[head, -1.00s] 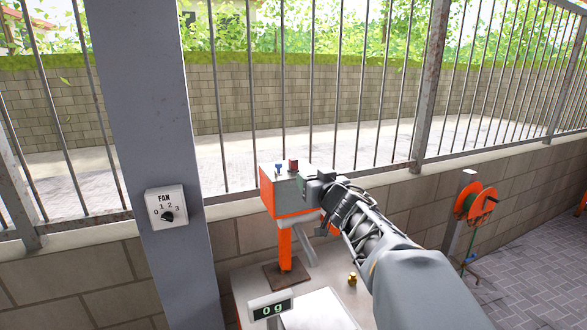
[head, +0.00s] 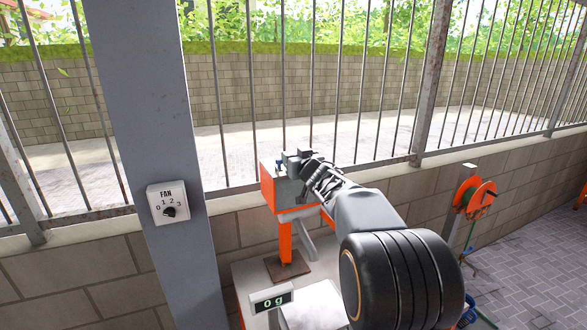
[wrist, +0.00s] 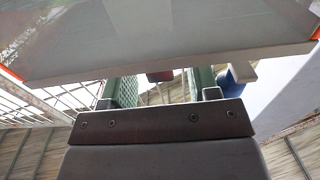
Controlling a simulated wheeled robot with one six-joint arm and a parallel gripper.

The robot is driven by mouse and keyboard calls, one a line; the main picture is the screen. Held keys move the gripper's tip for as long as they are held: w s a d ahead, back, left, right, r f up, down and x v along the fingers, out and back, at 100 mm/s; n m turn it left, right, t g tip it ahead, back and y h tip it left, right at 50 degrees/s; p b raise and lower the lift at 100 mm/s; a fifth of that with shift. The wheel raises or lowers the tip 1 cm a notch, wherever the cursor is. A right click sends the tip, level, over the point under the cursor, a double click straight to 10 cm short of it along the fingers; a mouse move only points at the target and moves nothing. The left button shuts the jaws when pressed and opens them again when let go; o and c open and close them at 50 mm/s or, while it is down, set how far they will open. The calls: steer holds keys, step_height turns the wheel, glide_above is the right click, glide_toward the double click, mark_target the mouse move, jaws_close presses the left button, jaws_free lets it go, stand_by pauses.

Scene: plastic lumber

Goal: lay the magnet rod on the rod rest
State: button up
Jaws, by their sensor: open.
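An orange and grey box (head: 283,194) stands on an orange post (head: 285,240) over the table in the head view. My gripper (head: 297,160) is at the top of this box. In the wrist view my gripper (wrist: 162,85) is open, with green pads. A small dark red piece (wrist: 160,76) shows in the gap between the pads, and I see no grip on it. A blue piece (wrist: 237,75) is beside the right finger; it also shows on the box in the head view (head: 278,164). I cannot make out a magnet rod or rod rest for certain.
A scale display (head: 272,300) reading 0 g stands at the table's front. My arm covers the table's right part. A grey pillar (head: 150,120) with a fan switch (head: 168,203) is at left. An orange reel (head: 474,198) is at right; railings (head: 335,100) run behind.

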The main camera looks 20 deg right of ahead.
steer(key=shift+w, duration=0.65)
jaws_close()
